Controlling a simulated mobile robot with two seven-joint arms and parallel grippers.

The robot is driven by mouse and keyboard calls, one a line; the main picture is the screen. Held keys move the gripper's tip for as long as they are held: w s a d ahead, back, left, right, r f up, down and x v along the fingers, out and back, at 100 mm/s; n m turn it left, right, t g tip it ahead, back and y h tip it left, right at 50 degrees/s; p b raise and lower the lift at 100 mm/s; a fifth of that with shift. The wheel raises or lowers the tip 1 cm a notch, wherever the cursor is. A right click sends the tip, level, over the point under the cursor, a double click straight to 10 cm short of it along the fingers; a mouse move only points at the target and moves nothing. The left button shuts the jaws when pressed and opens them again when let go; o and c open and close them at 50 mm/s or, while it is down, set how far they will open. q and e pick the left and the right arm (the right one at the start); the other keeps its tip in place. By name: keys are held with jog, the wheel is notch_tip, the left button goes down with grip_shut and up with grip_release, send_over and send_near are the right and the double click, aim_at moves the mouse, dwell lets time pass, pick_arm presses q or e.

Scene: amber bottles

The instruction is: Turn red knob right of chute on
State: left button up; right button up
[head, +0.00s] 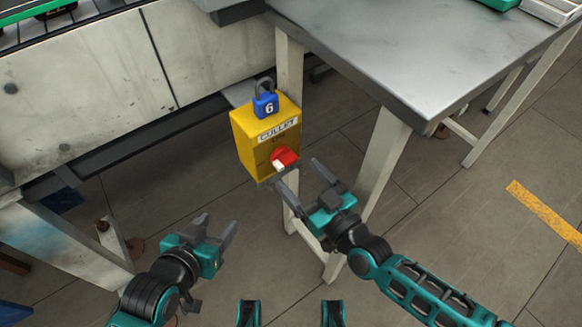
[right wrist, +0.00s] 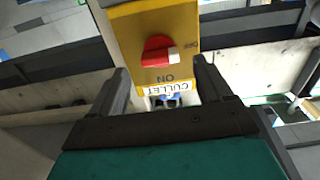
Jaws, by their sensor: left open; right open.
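The red knob (head: 287,156) with a white tip sits on the front of a yellow box (head: 248,140) labelled CULLET. In the right wrist view the knob (right wrist: 156,50) shows upside down; its white tip points right, beside the OFF mark, and ON is printed below it. My right gripper (head: 297,174) is open just in front of the knob. In the right wrist view its fingers (right wrist: 159,66) stand apart on either side of the knob's line, not visibly touching it. My left gripper (head: 217,222) is open and empty, lower left of the box. I cannot pick out the chute.
A blue padlock (head: 265,104) marked 6 hangs at the top of the yellow box. A grey metal table (head: 440,50) stands at the upper right, its pale legs close to my right arm. A pale machine panel (head: 80,90) fills the upper left. Tiled floor is open at lower right.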

aim_at(289, 165)
jog(key=shift+x, duration=1.95)
jog(key=shift+c, duration=0.4)
jog(key=c, duration=1)
jog(key=shift+o, duration=0.2)
